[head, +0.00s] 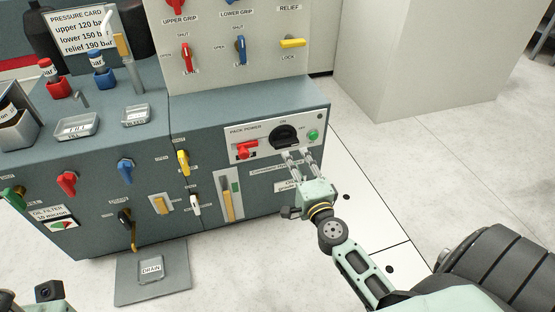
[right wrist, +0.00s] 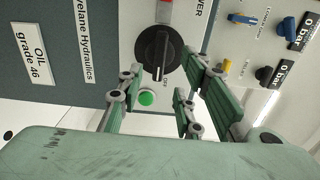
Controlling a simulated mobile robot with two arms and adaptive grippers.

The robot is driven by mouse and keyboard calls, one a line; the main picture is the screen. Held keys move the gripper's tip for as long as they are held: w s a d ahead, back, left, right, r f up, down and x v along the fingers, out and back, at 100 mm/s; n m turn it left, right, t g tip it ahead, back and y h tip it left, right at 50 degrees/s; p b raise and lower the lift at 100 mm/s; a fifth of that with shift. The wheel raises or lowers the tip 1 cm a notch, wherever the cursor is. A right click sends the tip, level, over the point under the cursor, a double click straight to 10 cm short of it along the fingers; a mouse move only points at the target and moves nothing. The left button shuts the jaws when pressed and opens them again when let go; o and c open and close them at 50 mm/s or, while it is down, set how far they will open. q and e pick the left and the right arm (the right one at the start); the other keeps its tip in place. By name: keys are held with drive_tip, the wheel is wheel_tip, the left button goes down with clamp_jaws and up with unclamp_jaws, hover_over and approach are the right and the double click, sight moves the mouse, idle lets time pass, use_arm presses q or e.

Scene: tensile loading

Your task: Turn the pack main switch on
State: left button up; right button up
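The pack main switch is a black rotary knob (head: 284,137) on the white PACK POWER plate, with ON marked above it and OFF to its right. In the right wrist view the knob (right wrist: 158,54) shows with its grip bar lying toward the OFF mark. My right gripper (head: 295,157) is just in front of and below the knob in the head view. Its fingers (right wrist: 168,76) are open in the right wrist view, one on each side of the knob, with no clear contact. My left arm shows only in part at the bottom left corner; its fingers are hidden.
A green button (head: 313,135) sits right of the knob, close to the right gripper. A red handle (head: 246,150) is left of it on the same plate. A yellow lever (head: 183,160) stands farther left.

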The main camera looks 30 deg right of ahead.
sight(288, 146)
drive_tip(key=x, duration=0.7)
drive_tip(key=shift+w, duration=0.2)
clamp_jaws()
